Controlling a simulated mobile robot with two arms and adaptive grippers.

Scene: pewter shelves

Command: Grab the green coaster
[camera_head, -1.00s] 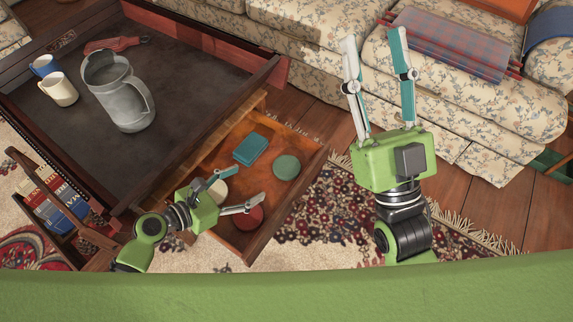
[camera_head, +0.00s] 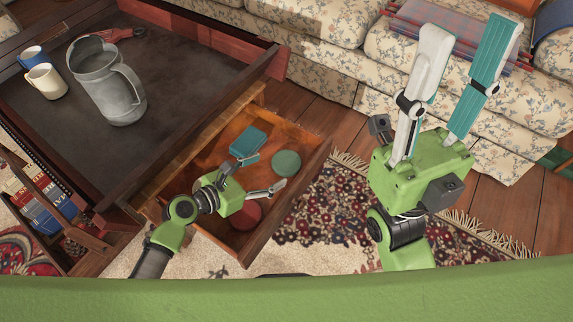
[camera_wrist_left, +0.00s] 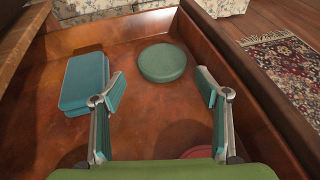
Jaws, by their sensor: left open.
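The green coaster (camera_head: 286,163) is a round disc lying flat in the open wooden drawer (camera_head: 305,180), toward its far right part. In the left wrist view the green coaster (camera_wrist_left: 162,63) lies beyond and between my open fingertips, not touched. My left gripper (camera_head: 252,176) is open and empty over the drawer, with the coaster just ahead of it; it also shows in the left wrist view (camera_wrist_left: 160,84). My right gripper (camera_head: 466,48) is open and empty, raised at the right, well away from the drawer.
Teal rectangular items (camera_wrist_left: 84,82) lie left of the coaster. A red disc (camera_head: 247,214) is partly hidden under my left gripper. Drawer walls surround them. The table (camera_head: 165,60) beside the drawer holds a metal pitcher (camera_head: 103,85) and mugs. A floral sofa (camera_head: 335,70) stands behind.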

